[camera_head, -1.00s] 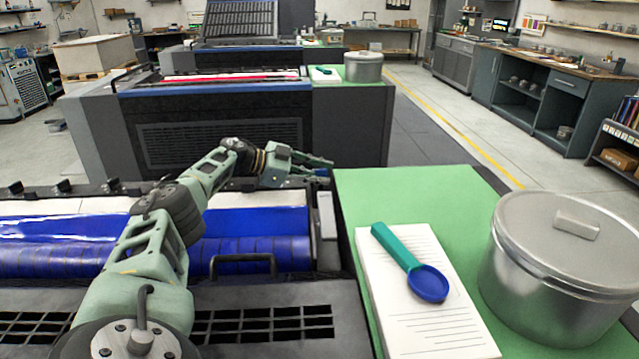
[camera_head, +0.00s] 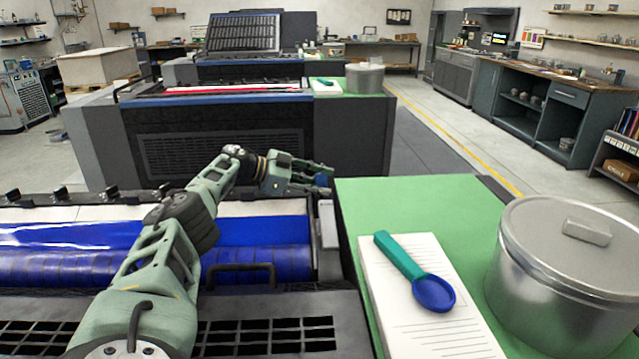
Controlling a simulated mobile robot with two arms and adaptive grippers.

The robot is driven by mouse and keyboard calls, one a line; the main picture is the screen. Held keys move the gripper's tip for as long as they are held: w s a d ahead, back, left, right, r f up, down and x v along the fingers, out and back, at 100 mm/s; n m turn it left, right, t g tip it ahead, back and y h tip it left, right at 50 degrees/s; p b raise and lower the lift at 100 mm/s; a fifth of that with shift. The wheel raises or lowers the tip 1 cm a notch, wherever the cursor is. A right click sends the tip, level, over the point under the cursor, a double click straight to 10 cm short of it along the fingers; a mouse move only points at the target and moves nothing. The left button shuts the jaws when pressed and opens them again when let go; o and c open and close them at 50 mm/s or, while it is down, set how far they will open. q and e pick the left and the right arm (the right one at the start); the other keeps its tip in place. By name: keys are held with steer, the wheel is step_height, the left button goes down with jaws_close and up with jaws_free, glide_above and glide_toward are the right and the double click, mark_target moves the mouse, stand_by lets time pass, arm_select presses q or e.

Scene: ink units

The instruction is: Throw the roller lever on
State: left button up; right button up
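The ink unit in front of me has a blue ink roller (camera_head: 150,262). At its right end, beside the green-topped table, stands a grey lever-like bracket (camera_head: 328,222). A small blue knob (camera_head: 322,181), apparently the roller lever's, shows above it. My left gripper (camera_head: 318,179) reaches in from the left over the far edge of the roller, with its fingers at the blue knob. The fingers look spread around the knob, but whether they press on it is too small to tell. My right gripper is out of view.
On the green table (camera_head: 430,205) lie a paper pad (camera_head: 445,325) and a teal-handled scoop (camera_head: 415,271) with a blue bowl. A lidded metal pot (camera_head: 560,275) stands at the right. A black handle (camera_head: 240,268) sits before the roller. Another press (camera_head: 220,150) stands behind.

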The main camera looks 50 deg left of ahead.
arm_select(q)
steer(key=v, duration=1.2)
stand_by(0.4)
